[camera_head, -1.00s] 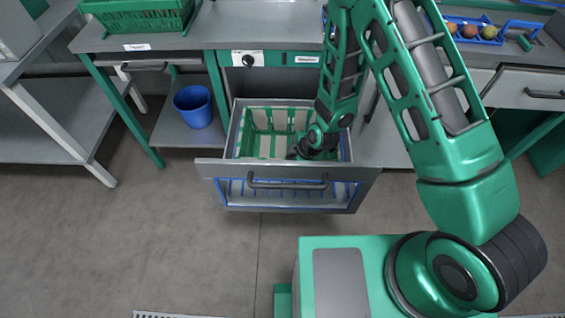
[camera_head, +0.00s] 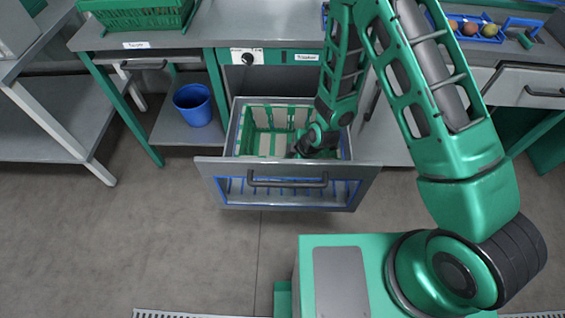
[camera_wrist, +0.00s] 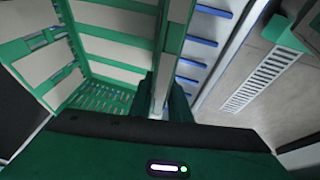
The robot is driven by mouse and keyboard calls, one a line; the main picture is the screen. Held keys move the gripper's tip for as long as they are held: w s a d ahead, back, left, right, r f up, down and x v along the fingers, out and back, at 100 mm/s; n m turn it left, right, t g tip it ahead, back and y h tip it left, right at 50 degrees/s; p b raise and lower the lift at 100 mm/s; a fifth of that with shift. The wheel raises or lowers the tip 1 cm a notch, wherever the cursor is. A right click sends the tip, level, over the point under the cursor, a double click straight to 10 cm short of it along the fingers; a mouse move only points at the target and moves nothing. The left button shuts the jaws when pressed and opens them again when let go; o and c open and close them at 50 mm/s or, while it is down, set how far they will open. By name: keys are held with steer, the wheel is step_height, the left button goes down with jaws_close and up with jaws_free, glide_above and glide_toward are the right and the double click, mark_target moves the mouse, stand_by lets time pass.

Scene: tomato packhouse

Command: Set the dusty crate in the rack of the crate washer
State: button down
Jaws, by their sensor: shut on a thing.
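The dusty crate (camera_head: 268,130), green with pale beige panels, sits inside the pulled-out drawer of the crate washer (camera_head: 205,168). The blue wire rack (camera_head: 232,187) shows through the drawer front. My gripper (camera_head: 303,150) reaches down into the drawer at the crate's right side. In the wrist view my gripper (camera_wrist: 160,108) is shut on the crate's wall, with the open crate (camera_wrist: 100,47) to the left. Blue rack bars (camera_wrist: 197,62) show to the right of that wall. Whether the crate's bottom rests on the rack is hidden.
A blue bucket (camera_head: 193,104) stands on the low shelf left of the drawer. A green crate (camera_head: 150,17) stands on the bench at upper left. A blue tray (camera_head: 480,34) with several round fruits is at upper right. The floor before the drawer is clear.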

steer(key=shift+s+f, duration=0.15)
steer(key=shift+s, duration=0.45)
steer(key=c, duration=1.6)
jaws_free()
steer(key=shift+a, duration=0.1)
steer(key=shift+s, duration=0.1)
steer(key=c, duration=0.3)
steer(key=shift+a+r, duration=0.1)
steer(key=shift+r, duration=3.2)
steer(key=shift+w+d+r, duration=0.1)
steer(key=shift+w+r, duration=0.1)
steer(key=shift+r, duration=1.1)
steer(key=shift+w+d+r, duration=0.1)
steer(key=shift+w+r, duration=0.1)
steer(key=shift+r, duration=2.85)
